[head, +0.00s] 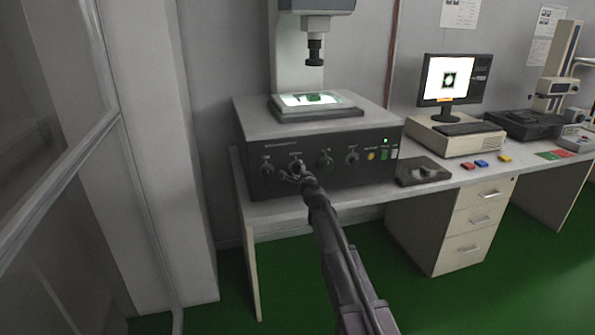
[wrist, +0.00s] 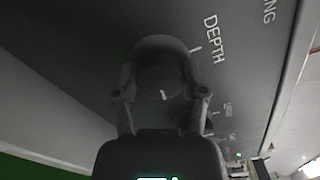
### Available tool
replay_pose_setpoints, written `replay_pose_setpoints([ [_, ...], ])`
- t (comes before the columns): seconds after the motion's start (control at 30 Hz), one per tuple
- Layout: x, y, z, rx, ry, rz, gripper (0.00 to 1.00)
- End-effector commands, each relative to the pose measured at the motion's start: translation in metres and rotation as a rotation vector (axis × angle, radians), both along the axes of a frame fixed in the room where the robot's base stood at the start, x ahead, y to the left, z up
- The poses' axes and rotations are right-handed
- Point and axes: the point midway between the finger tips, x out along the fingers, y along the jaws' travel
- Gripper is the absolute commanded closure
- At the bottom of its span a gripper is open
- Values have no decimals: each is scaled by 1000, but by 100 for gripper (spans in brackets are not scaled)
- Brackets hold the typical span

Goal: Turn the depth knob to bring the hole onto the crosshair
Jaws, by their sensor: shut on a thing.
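The depth knob (wrist: 160,62) is a dark round knob with a white pointer mark, next to the word DEPTH on the dark front panel. My gripper (wrist: 162,97) has one finger on each side of it and is shut on it. In the head view my gripper (head: 298,176) reaches the second knob from the left, and the fingers partly hide that knob. The monitor (head: 447,79) shows a small dark square with a green pattern on white. The hole and crosshair are too small to tell apart there.
The instrument box (head: 318,160) carries other knobs (head: 326,158) right of my gripper. A lit stage (head: 318,112) with a green piece sits on top, under a lens (head: 315,50). A dark control pad (head: 423,171) and coloured blocks (head: 481,164) lie to the right on the desk.

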Motion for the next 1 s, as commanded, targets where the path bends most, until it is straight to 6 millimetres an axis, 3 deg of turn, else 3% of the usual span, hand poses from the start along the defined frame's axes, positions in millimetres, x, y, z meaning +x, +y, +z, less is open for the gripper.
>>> replay_pose_setpoints([
  [0.4,3,1,0,9,2,0,92],
  [0.43,3,1,0,9,2,0,35],
  [0.5,2,1,0,9,2,0,14],
  [0.53,2,1,0,9,2,0,10],
  [1.0,-1,0,0,8,2,0,10],
])
